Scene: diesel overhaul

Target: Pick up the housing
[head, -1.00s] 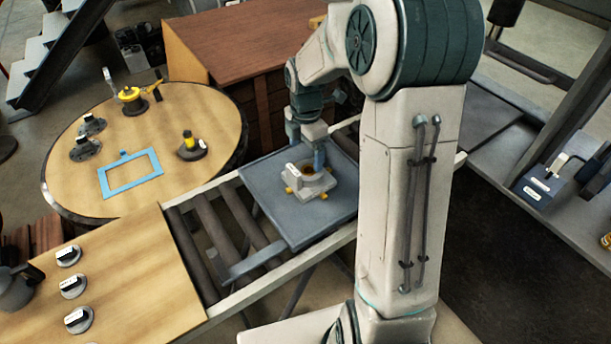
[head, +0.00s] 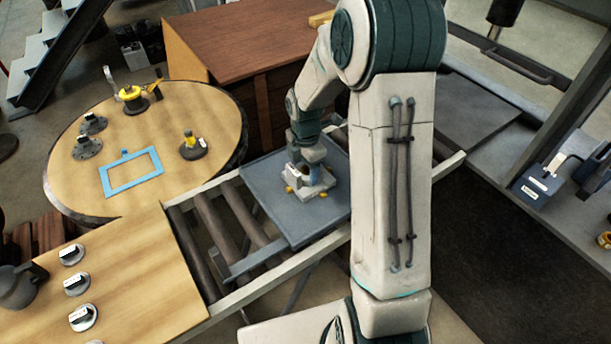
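The likely housing (head: 318,184) is a pale block with an orange-brown opening and yellow bits at its base. It sits on the blue-grey tray (head: 268,211) on the roller conveyor. My gripper (head: 309,174) points down at the housing, close over or against its upper left part, and hides some of it. The fingers are small and partly covered, so I cannot tell whether they are open or shut, or whether they touch the housing.
The round wooden table (head: 215,110) at left holds several dark fittings, yellow-topped parts and a blue frame (head: 108,190). A wooden bench (head: 130,285) with several labelled knobs and a dark jug (head: 18,288) stands front left. A brown cabinet (head: 235,45) stands behind the conveyor.

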